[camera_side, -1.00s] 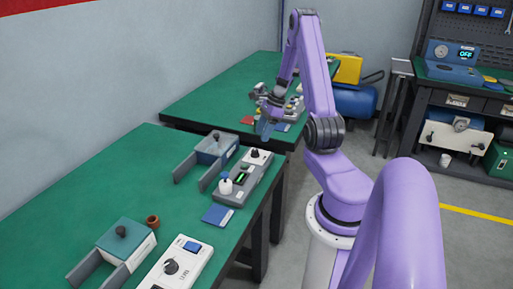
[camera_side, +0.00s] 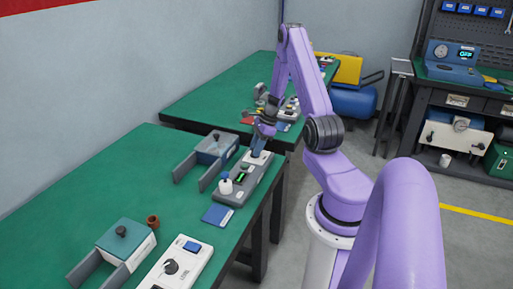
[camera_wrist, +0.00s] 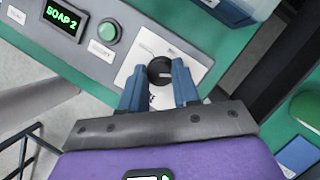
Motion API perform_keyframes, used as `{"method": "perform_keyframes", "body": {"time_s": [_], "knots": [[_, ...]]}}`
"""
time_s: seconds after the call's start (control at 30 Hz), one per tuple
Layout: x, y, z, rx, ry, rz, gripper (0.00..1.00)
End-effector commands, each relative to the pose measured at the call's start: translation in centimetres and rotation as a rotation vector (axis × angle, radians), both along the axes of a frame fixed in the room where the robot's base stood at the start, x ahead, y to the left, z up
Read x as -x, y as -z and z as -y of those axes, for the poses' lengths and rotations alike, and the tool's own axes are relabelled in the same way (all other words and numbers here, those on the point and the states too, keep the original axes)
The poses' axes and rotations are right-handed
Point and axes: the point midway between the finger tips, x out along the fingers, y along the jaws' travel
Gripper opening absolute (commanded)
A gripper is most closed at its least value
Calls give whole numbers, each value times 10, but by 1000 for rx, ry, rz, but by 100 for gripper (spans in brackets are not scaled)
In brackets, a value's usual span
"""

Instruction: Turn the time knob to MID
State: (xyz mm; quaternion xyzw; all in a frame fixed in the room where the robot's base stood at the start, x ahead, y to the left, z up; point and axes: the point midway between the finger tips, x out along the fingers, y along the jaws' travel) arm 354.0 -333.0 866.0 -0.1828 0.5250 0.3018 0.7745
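The knob (camera_wrist: 160,71) is round and black with a light pointer mark, on a white plate (camera_wrist: 140,58) at one end of a grey control panel (camera_wrist: 80,60). My gripper (camera_wrist: 160,82) is open, its two blue fingers on either side of the knob; I cannot tell whether they touch it. In the side view my gripper (camera_side: 257,147) is over the far end of the grey panel (camera_side: 232,194) and hides the knob. The labels on the plate are too small to read.
The panel has a green display (camera_wrist: 64,14) reading "SOAP 2" and a green button (camera_wrist: 108,33). A blue-topped clamp fixture (camera_side: 215,147) stands beside the panel. A blue booklet (camera_side: 217,215) lies in front. The green table (camera_side: 100,195) has free room at left.

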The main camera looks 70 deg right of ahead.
Motion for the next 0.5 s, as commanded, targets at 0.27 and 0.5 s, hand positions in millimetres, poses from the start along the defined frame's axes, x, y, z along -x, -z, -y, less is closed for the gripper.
{"method": "perform_keyframes", "body": {"time_s": [0.27,0.5], "knots": [[0,0,0,-2,-9,0,0],[0,0,0,-3,-99,0,0]]}}
